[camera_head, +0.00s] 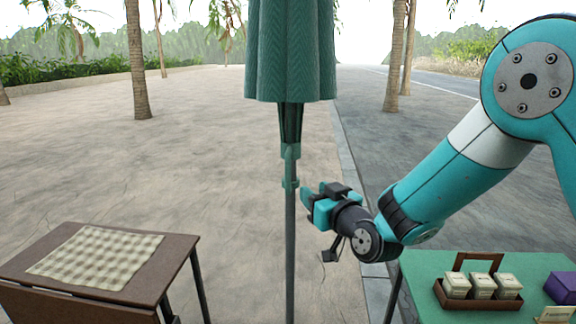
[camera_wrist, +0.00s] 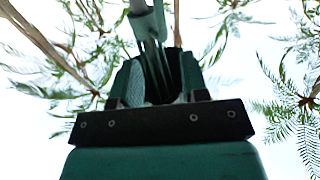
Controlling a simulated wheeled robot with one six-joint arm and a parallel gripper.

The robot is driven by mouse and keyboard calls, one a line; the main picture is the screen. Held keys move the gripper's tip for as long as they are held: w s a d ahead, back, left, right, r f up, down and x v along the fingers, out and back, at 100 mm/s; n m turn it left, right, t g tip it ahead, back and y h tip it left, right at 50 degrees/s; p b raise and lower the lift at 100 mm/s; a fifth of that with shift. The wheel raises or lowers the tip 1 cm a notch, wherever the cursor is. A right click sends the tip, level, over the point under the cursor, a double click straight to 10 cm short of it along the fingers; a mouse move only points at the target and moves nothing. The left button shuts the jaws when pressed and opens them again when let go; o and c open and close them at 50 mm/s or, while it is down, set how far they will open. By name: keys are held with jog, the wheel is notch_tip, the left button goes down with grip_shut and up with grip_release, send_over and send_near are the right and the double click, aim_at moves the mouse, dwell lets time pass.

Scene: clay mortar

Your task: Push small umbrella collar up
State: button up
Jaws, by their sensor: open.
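The closed green umbrella (camera_head: 291,50) hangs around a grey upright pole (camera_head: 290,250) in the head view. Its small green collar (camera_head: 290,170) sits on the pole just below the dark ribs. My gripper (camera_head: 308,200) is open, just right of the pole and slightly lower than the collar. It appears apart from the pole and holds nothing. The wrist view looks upward past my gripper (camera_wrist: 158,98), with the ribs and folded canopy (camera_wrist: 135,82) behind it. A pale part of the pole or collar (camera_wrist: 147,20) shows at the top; I cannot tell which.
A brown table with a checked cloth (camera_head: 95,255) stands at the lower left. A green table (camera_head: 425,270) at the lower right bears a wooden caddy (camera_head: 480,300) of jars and a purple box (camera_head: 562,288). The paving around the pole is clear.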

aim_at(289, 172)
jog(key=p+x, duration=0.4)
jog(key=x, duration=0.9)
jog(key=shift+w, duration=0.15)
grip_shut()
